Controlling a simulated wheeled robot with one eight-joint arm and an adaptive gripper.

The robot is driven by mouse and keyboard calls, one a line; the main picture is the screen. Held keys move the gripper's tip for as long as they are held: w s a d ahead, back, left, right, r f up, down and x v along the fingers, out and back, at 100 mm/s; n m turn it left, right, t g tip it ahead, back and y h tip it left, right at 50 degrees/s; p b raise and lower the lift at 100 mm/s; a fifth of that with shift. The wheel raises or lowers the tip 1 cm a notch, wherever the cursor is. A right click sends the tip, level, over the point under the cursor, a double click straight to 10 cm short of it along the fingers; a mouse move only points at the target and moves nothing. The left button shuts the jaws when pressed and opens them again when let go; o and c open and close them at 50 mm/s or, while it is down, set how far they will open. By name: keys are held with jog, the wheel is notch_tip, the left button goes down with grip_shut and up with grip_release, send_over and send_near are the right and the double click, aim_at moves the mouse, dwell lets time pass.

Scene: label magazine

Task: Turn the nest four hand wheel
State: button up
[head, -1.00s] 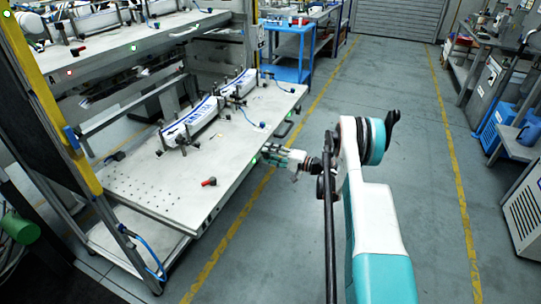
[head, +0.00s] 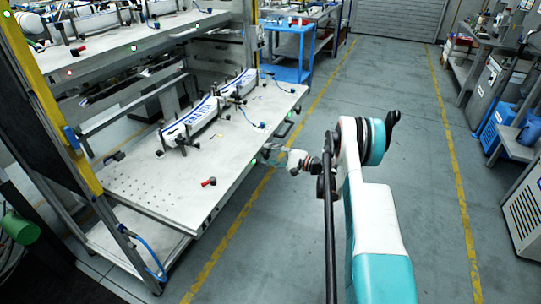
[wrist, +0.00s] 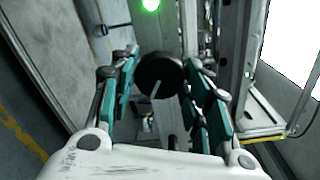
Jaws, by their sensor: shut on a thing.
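The hand wheel is a round black knob with a white line (wrist: 160,72), in the middle of the wrist view. My gripper (wrist: 158,85) has its teal fingers on both sides of the wheel and is shut on it. The white line points down and slightly left. In the head view my gripper (head: 272,154) is at the front edge of the lower bench shelf (head: 150,190), and the wheel cannot be made out there. A lit green lamp (wrist: 151,5) is just above the wheel in the wrist view.
On the shelf stand white magazines with blue lettering (head: 195,119) among black clamps. A small red-handled part (head: 208,182) lies near the front edge. A blue cart (head: 290,50) stands behind. The grey floor aisle (head: 440,200) to the right is clear.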

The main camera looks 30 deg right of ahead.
jog(key=o, duration=1.1)
jog(key=shift+c, duration=0.2)
jog(key=v, duration=1.2)
